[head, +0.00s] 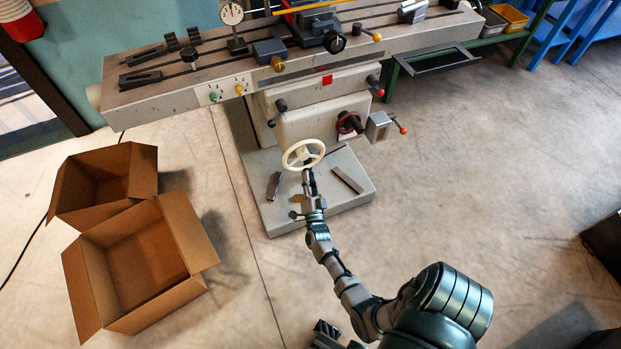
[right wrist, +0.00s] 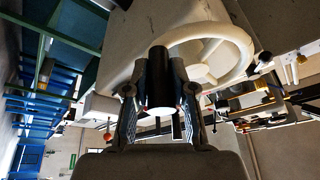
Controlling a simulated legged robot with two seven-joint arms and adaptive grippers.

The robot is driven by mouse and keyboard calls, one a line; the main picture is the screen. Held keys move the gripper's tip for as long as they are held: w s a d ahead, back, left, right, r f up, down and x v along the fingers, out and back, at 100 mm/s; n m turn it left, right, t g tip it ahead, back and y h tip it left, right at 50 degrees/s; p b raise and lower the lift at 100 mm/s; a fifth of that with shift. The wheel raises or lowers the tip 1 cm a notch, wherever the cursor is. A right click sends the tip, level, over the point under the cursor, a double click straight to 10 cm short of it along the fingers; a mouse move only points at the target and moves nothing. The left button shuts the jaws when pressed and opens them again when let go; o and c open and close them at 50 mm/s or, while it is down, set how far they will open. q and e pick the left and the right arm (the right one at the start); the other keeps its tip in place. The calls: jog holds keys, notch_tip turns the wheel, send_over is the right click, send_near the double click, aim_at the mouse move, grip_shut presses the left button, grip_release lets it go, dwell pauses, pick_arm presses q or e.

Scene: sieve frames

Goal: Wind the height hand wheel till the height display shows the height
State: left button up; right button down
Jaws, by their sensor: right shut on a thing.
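The white spoked hand wheel (head: 303,154) is on the front of the grey machine, low on its column. My right gripper (head: 308,180) is at the wheel's near, lower rim. In the right wrist view the fingers of my right gripper (right wrist: 160,100) are shut on the wheel's dark handle (right wrist: 158,68), which has a pale end. The wheel's white rim (right wrist: 247,55) shows just behind and right of it. A small red panel (head: 327,80) is on the machine's front; I cannot read any height there. A dark piece at the bottom edge looks like my left gripper (head: 325,333), mostly hidden.
The machine's slotted table (head: 190,82) carries a dial gauge (head: 231,13) and clamps. A darker wheel (head: 349,123) and a red-tipped lever (head: 402,130) are right of the white wheel. Two open cardboard boxes (head: 150,262) (head: 122,170) stand left.

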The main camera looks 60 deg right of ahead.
jog(key=shift+s+a+f, duration=0.15)
jog(key=shift+a+f, duration=0.05)
jog(key=shift+f, duration=0.5)
jog(key=c, duration=1)
grip_release()
jog(key=shift+o, duration=0.2)
jog(key=shift+d+r, duration=0.15)
jog(key=shift+r, duration=0.15)
jog(key=v, duration=1.2)
